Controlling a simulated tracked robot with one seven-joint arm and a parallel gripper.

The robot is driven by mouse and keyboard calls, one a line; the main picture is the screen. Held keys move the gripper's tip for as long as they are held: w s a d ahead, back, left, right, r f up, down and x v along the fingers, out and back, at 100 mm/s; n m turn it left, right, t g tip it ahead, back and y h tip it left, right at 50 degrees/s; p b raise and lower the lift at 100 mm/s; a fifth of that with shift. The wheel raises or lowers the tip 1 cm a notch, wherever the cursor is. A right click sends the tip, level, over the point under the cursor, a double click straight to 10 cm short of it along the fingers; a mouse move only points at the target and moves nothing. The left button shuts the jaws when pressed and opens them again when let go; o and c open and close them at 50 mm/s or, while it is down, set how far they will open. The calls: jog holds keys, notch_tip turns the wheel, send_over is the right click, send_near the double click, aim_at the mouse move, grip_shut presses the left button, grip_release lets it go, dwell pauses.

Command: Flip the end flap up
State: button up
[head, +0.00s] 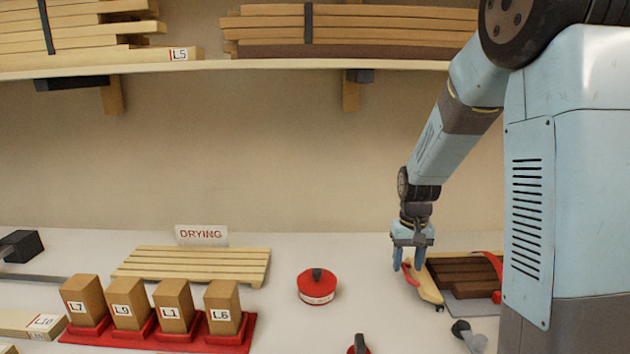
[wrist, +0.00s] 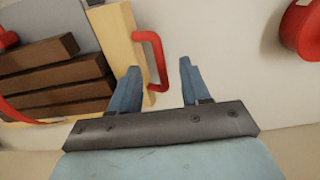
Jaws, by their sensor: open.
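The end flap (head: 428,287) is a pale wooden board with a red handle (head: 410,275), at the left end of a holder with dark brown boards (head: 462,272). In the wrist view the flap (wrist: 122,45) lies low beside the boards, and its red handle (wrist: 159,60) stands out from its right side. My gripper (head: 410,264) is over the handle, fingers pointing down. In the wrist view my gripper (wrist: 158,72) is open, with the handle between its fingertips, nearer the left finger. I cannot tell whether that finger touches it.
A round red container (head: 318,287) with a dark knob stands left of the flap. A dark-headed tool (head: 468,333) lies in front. Labelled wooden blocks (head: 130,303) stand in red holders at left, before a slatted drying rack (head: 190,265). A loaded shelf (head: 240,67) is above.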

jog(key=shift+w+r, duration=0.15)
jog(key=shift+r, duration=3.15)
jog(key=s+r+t, duration=0.2)
jog(key=s+r, duration=0.5)
jog(key=s, duration=0.5)
jog(key=s+r+t, duration=0.3)
jog(key=s+r, duration=0.3)
jog(key=s, duration=0.6)
jog(key=shift+r+t, duration=0.3)
jog(key=shift+r, duration=0.05)
jog(key=shift+d, duration=0.1)
jog(key=shift+c, duration=0.2)
